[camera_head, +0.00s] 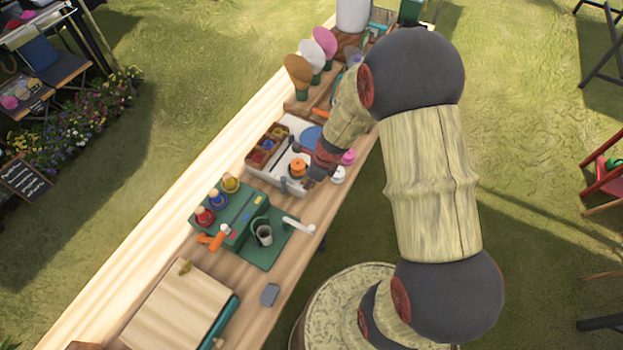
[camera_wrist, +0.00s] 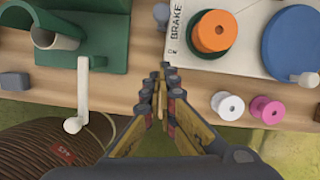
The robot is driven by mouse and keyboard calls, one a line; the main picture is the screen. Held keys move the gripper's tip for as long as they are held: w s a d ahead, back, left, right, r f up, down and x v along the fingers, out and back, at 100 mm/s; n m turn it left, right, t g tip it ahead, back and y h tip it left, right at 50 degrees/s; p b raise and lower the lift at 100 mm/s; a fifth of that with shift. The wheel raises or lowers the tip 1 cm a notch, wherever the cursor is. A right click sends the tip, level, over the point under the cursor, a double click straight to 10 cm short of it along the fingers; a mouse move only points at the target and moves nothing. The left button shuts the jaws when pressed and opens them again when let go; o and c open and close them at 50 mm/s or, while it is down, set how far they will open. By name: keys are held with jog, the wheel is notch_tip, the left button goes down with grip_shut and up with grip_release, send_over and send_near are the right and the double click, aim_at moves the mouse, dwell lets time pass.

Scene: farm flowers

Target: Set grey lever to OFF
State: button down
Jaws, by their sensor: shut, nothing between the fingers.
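A grey upright piece (camera_wrist: 161,14), perhaps the grey lever, stands at the left edge of a white panel marked BRAKE (camera_wrist: 181,38) in the wrist view. A small grey piece (camera_head: 283,185) shows at the panel's corner in the head view. I cannot read its setting. A pale lever-like arm (camera_head: 298,224) juts from the green stand; it shows left of my gripper in the wrist view (camera_wrist: 82,90). My gripper (camera_wrist: 165,68) is shut and empty, over the table's edge just below the grey piece in the wrist view.
The panel carries an orange spool (camera_wrist: 213,32) and a blue disc (camera_wrist: 295,42). White (camera_wrist: 228,105) and pink (camera_wrist: 267,109) spools stand right of my gripper. A green stand (camera_head: 266,252) with a cup and a small grey block (camera_head: 270,294) lie nearer on the table.

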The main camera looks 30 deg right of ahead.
aim_at(283, 185)
jog(key=shift+w+a+f, duration=0.4)
jog(key=shift+w+a, duration=0.4)
jog(key=shift+w+a+f, duration=0.4)
jog(key=shift+w+a, duration=0.4)
jog(key=shift+w+a+r+p, duration=0.1)
jog(key=shift+r+p, duration=0.15)
jog(key=shift+p, duration=0.85)
jog(key=shift+w+p, duration=0.1)
jog(key=shift+p, duration=0.4)
